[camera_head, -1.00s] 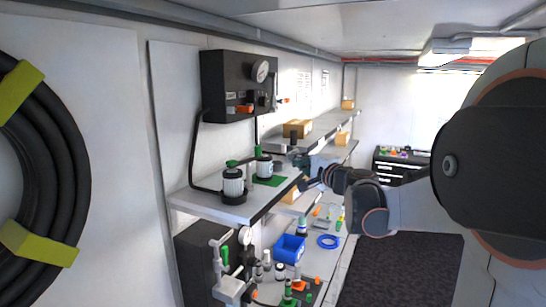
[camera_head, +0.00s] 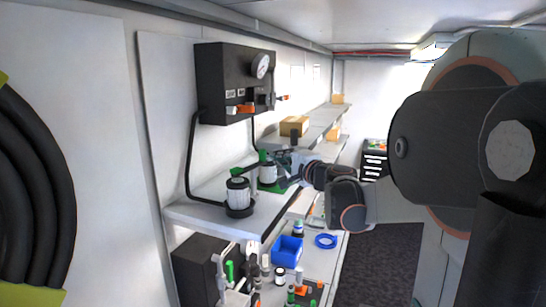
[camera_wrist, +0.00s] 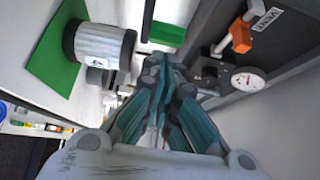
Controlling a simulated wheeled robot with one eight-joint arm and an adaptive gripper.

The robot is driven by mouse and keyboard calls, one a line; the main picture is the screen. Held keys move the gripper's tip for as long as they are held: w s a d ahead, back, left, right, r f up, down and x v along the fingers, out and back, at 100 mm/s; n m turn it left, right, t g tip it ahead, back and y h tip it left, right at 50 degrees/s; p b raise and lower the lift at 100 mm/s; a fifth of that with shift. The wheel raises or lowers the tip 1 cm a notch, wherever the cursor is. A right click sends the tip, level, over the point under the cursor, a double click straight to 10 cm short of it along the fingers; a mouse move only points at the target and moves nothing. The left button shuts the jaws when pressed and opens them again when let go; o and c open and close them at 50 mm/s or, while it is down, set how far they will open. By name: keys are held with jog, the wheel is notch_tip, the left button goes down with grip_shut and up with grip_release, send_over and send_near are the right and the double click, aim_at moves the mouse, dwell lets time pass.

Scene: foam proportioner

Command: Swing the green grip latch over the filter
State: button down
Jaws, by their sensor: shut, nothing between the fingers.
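A white filter canister with a dark cap (camera_head: 268,174) stands on a green mat on the upper shelf; it also shows in the wrist view (camera_wrist: 102,45). A second white canister (camera_head: 237,194) stands in front of it on a dark round base. A green grip (camera_wrist: 166,33) with a dark bar beside it lies past the canister's cap in the wrist view. In the head view a green upright piece (camera_head: 263,156) shows by the far canister; I cannot tell which piece this is. My gripper (camera_head: 287,183) is shut and empty, just right of the far canister. It also shows in the wrist view (camera_wrist: 153,62).
A black wall box (camera_head: 224,85) with a gauge and orange valve hangs above the shelf (camera_head: 205,216). A black hose runs down from it. A blue bin (camera_head: 287,250), a blue ring (camera_head: 325,241) and several fittings lie on the lower bench. Dark floor is free at right.

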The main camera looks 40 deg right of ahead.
jog(key=shift+w+a+b, duration=0.1)
jog(key=shift+w+b, duration=0.6)
jog(key=shift+w, duration=0.05)
jog(key=shift+w, duration=0.1)
dwell(1.0)
